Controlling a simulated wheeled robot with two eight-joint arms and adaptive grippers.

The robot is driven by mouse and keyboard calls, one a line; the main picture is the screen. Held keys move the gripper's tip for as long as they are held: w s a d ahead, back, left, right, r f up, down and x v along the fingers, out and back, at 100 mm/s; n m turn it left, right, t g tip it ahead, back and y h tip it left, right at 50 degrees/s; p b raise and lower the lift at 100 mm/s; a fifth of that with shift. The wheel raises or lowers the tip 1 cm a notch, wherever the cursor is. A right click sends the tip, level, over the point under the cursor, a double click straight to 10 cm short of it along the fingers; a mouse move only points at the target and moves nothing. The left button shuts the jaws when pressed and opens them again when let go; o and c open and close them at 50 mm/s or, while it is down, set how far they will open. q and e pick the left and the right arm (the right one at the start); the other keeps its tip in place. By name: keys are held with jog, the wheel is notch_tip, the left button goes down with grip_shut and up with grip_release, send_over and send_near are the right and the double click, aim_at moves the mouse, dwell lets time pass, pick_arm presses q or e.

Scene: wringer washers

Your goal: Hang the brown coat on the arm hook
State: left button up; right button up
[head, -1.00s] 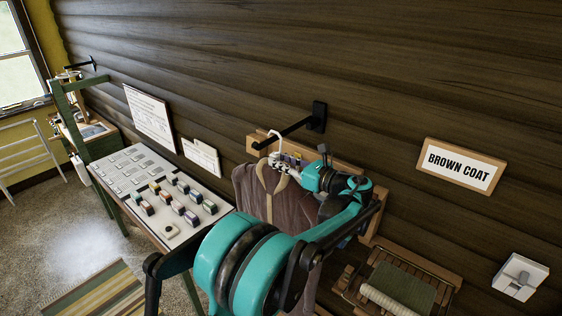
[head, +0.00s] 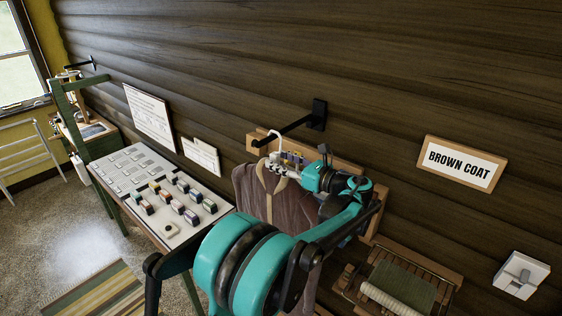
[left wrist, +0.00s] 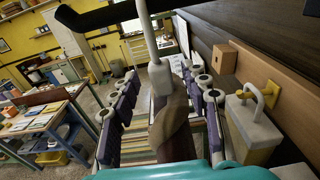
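The brown coat (head: 262,195) hangs upright on a pale hanger, close to the plank wall. The white hanger hook (head: 272,138) is at the outer end of the black arm hook (head: 295,130) and appears to be over it. In the left wrist view, the white hanger stem (left wrist: 147,30) rises to the black bar at the top. My left gripper (head: 285,164) is at the coat's neck, just below the arm hook. Its fingers (left wrist: 160,115) are spread on both sides of the stem and coat collar, with gaps visible. My right gripper is not in view.
A sign reading BROWN COAT (head: 461,163) is on the wall at right. A wooden rail (head: 258,142) runs behind the coat. A table with colored blocks (head: 125,165) stands at left, and a wooden wringer-like device (head: 400,285) is at lower right.

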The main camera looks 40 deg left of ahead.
pick_arm(q)
jog(key=shift+d, duration=0.1)
jog(key=d, duration=0.8)
jog(key=s+d, duration=0.1)
jog(key=d, duration=0.2)
jog(key=shift+d+r, duration=0.3)
jog(key=shift+d, duration=0.1)
